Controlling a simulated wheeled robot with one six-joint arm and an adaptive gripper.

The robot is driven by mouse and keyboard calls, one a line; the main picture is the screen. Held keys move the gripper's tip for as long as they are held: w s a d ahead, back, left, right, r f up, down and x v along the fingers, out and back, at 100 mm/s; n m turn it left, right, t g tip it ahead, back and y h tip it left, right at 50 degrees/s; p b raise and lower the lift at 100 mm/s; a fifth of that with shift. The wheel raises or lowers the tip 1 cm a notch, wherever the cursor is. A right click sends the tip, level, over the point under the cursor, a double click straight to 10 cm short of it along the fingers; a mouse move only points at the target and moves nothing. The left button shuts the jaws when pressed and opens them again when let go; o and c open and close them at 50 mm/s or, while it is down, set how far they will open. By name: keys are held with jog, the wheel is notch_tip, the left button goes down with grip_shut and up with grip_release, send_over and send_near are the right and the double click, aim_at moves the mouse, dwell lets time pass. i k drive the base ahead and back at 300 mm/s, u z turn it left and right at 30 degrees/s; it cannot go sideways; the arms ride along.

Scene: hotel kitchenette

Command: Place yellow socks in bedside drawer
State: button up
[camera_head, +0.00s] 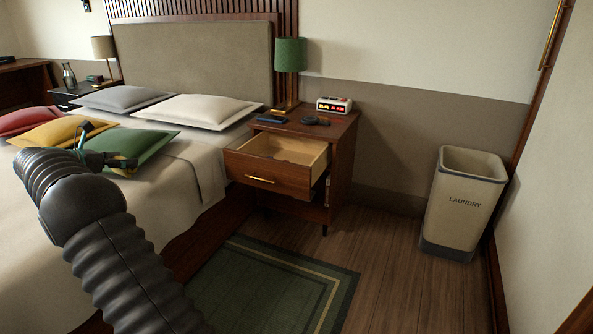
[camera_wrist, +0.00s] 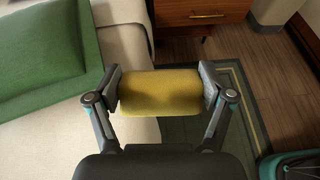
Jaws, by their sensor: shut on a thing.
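The yellow socks (camera_wrist: 160,92), a rolled bundle, are held between the two finger pads of my gripper (camera_wrist: 160,90) in the wrist view. My gripper is shut on them, above the edge of the bed. The drawer front also shows at the top of the wrist view (camera_wrist: 203,15), beyond the socks. My gripper is left of the drawer and apart from it.
The nightstand (camera_head: 342,133) carries a green lamp (camera_head: 290,56), a clock (camera_head: 334,105) and small dark items. The bed (camera_head: 190,160) has several pillows. A laundry bin (camera_head: 464,205) stands at the right wall. A green rug (camera_head: 270,290) lies on the open floor before the nightstand.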

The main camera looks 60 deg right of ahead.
aim_at(299, 158)
jog(key=k, duration=0.15)
jog(key=z, duration=2.35)
jog(key=i, duration=1.75)
jog(key=u, duration=1.65)
